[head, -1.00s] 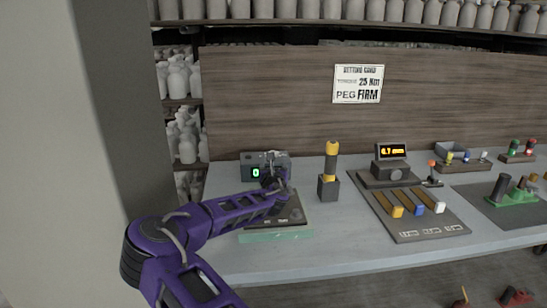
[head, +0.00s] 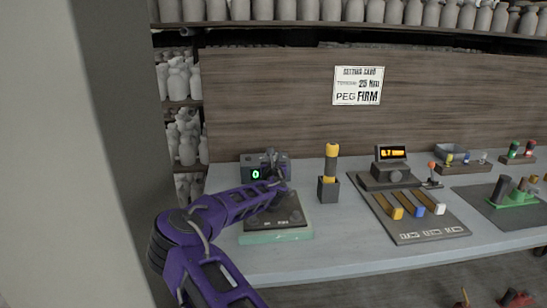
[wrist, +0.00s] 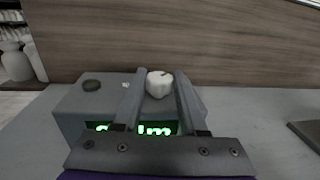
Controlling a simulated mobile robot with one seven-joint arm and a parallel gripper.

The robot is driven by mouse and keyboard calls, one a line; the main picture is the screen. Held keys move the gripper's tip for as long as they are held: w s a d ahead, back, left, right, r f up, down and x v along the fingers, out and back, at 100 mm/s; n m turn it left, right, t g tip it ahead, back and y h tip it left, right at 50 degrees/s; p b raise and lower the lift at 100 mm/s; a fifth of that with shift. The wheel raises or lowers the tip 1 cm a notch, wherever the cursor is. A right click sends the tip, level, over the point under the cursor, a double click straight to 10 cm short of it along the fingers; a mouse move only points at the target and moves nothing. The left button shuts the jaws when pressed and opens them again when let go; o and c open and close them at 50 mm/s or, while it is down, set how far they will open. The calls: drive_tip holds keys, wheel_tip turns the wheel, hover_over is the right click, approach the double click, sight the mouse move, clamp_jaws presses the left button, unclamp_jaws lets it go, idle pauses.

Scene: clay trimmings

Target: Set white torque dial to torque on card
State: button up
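The white torque dial (wrist: 160,85) is a faceted knob with a dark mark, on top of a grey box (wrist: 78,118) with a green display. In the wrist view it lies between my two fingers, with narrow gaps visible on both sides. My gripper (wrist: 160,72) is open around or just above it; I cannot tell the exact depth. In the head view my gripper (head: 271,158) is at the box (head: 251,163), hiding much of its right side; the display shows a green 0. The card (head: 358,86) on the wooden panel reads torque 25 Nm, peg FIRM.
A dark round knob (wrist: 92,85) sits on the box's left top. A dark pad on a green base (head: 276,236) lies in front. A yellow-handled tool (head: 331,161) stands in a block to the right. Farther right is a slider board (head: 432,234) with a display unit (head: 390,172).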

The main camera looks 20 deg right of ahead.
clamp_jaws()
drive_tip(key=shift+m+h, duration=0.3)
drive_tip(key=shift+h, duration=0.1)
drive_tip(key=m+g+h, duration=0.1)
drive_tip(key=h, duration=0.1)
drive_tip(key=m+g+h, duration=0.3)
drive_tip(key=g+h, duration=0.1)
drive_tip(key=shift+w+a+m, duration=0.35)
drive_tip(key=shift+a+m, duration=0.05)
drive_tip(key=shift+w+f+m+g+h, duration=0.1)
drive_tip(key=shift+f+m+g+h, duration=0.05)
drive_tip(key=shift+m+g+h, duration=0.7)
drive_tip(key=shift+f+m+g+h, duration=0.15)
drive_tip(key=shift+m+g+h, duration=0.2)
drive_tip(key=shift+m+g, duration=0.55)
drive_tip(key=shift+r+g, duration=0.15)
drive_tip(key=shift+g, duration=0.5)
drive_tip(key=o, duration=0.7)
unclamp_jaws()
drive_tip(key=shift+r, duration=0.1)
